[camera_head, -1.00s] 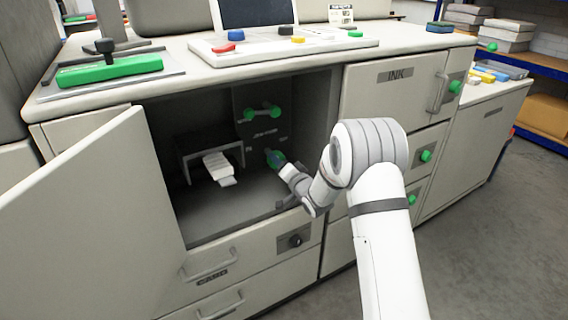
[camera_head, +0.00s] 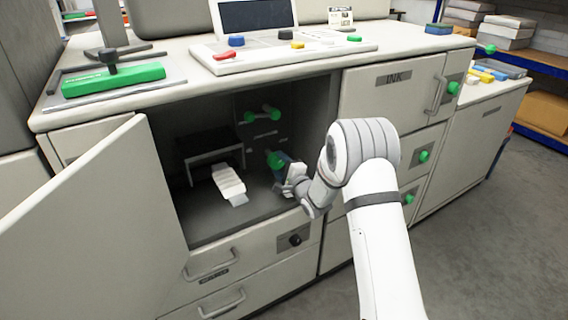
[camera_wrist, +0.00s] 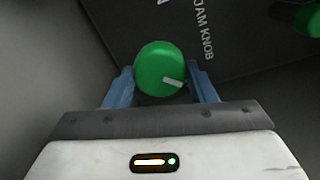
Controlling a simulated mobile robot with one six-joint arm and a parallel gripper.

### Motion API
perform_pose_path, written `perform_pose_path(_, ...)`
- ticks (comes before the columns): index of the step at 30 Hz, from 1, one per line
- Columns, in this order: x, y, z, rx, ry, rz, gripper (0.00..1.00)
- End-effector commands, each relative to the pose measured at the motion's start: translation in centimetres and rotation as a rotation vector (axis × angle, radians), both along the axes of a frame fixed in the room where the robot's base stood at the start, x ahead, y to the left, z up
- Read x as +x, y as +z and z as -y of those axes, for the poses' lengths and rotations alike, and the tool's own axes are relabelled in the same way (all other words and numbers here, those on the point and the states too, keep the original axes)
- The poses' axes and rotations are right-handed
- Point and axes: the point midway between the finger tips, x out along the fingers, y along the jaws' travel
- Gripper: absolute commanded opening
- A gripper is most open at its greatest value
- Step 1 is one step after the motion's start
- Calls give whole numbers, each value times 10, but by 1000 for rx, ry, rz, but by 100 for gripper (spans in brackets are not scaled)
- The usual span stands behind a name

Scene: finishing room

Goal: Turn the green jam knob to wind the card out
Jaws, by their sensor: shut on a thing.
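The green jam knob (camera_head: 274,159) is on the dark panel inside the open cabinet bay. In the wrist view the round knob (camera_wrist: 158,62) sits between the two blue fingers, with a short white mark at its lower right. My gripper (camera_head: 283,164) reaches into the bay from the right and is shut on the knob; the wrist view shows it (camera_wrist: 162,84) with a finger on each side. The white card (camera_head: 229,184) sticks out toward the front from under a dark frame (camera_head: 212,154), left of the knob.
The bay door (camera_head: 90,215) stands open on the left. A green handle (camera_head: 262,114) is above the knob; part of a green thing (camera_wrist: 306,18) shows at the wrist view's upper right. The bay floor (camera_head: 200,220) is clear in front of the card.

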Motion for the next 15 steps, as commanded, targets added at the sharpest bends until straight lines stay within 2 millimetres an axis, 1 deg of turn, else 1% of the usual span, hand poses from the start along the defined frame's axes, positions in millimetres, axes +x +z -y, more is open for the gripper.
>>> perform_pose_path(1, 3, 6, 2, 34, -6, -11, 28)
perform_pose_path(6, 3, 6, 1, 125, -4, -71, 28)
perform_pose_path(15, 3, 5, 1, 212, -4, -129, 28)
